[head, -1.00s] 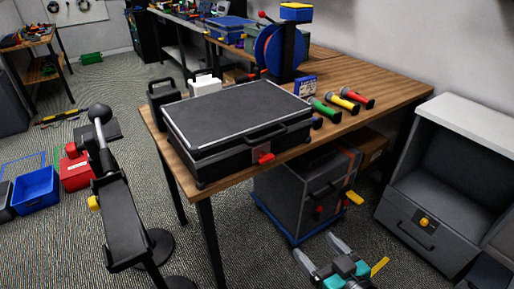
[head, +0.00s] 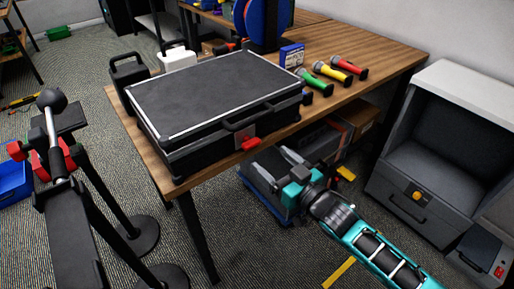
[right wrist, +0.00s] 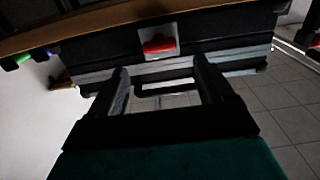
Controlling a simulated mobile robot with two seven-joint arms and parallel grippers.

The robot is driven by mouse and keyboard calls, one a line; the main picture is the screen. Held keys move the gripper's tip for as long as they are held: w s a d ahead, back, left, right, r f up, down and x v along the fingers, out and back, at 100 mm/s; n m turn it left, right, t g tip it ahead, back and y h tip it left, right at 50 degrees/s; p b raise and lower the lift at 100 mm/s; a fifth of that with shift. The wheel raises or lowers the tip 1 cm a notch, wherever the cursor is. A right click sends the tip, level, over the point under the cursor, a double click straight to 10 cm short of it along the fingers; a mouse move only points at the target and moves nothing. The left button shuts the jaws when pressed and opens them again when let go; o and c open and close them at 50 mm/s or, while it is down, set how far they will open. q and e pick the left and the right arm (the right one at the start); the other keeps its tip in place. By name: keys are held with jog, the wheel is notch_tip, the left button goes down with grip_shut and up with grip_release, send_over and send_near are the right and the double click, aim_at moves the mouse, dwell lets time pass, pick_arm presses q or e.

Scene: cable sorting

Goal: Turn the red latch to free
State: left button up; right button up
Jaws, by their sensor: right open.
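The red latch (head: 250,143) sits on a light plate on the front of a black case (head: 215,85), beside the case's handle. The case lies shut on the wooden table. My right gripper (head: 275,165) is open and empty, just in front of and below the latch in the head view. In the right wrist view the latch (right wrist: 158,45) appears beyond the open jaws (right wrist: 162,85), roughly in line with the space between them; no contact shows. My left gripper is not in view.
Green, yellow and red flashlights (head: 349,66) lie on the table (head: 400,57) right of the case. A dark stand with a ball top (head: 52,102) is at the left. Boxes are under the table, and a grey cabinet (head: 425,135) stands at the right.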

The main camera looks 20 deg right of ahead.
aim_at(254, 145)
jog(key=x, duration=0.5)
jog(key=shift+w+a+b, duration=0.1)
jog(key=shift+w+b, duration=0.1)
jog(key=shift+b, duration=0.1)
jog(key=shift+w+a, duration=0.2)
jog(key=shift+w, duration=0.4)
jog(key=shift+c, duration=0.2)
jog(key=c, duration=1)
